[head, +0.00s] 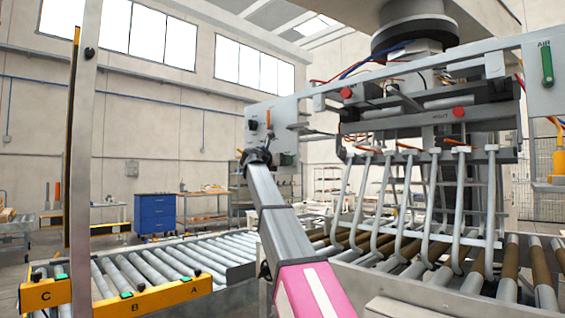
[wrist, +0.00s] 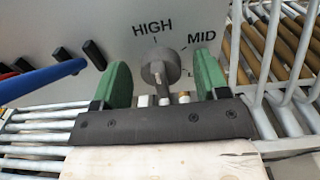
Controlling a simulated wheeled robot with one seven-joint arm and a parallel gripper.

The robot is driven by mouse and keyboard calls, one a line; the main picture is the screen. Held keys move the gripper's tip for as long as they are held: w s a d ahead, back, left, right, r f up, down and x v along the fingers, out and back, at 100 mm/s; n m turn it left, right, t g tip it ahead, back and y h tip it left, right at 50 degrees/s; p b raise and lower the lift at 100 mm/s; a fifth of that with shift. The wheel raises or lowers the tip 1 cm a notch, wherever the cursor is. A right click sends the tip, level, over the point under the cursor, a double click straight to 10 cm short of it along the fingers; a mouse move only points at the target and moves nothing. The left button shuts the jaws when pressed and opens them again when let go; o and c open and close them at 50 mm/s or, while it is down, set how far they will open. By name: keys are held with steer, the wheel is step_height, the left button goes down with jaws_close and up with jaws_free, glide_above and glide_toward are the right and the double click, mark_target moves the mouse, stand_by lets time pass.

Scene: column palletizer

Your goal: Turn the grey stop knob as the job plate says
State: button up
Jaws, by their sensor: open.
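The grey stop knob (wrist: 160,70) is on a pale panel in the wrist view, with the words HIGH and MID beside it and a third label partly hidden by a finger. My gripper (wrist: 163,80) is open, with one green finger on each side of the knob. Gaps show between the knob and both fingers. I cannot tell exactly which mark the knob points to. In the head view my gripper (head: 257,156) is at the left end of the grey frame panel (head: 285,112), and the knob is hidden. I cannot make out a job plate.
Black pegs (wrist: 94,54) and a blue hose (wrist: 45,82) are left of the gripper in the wrist view. Bent grey fork bars (head: 390,210) hang right of my arm over rollers. A roller conveyor (head: 150,268) with an orange A-B-C rail (head: 160,298) lies left.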

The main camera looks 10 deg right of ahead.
steer(key=c, duration=0.9)
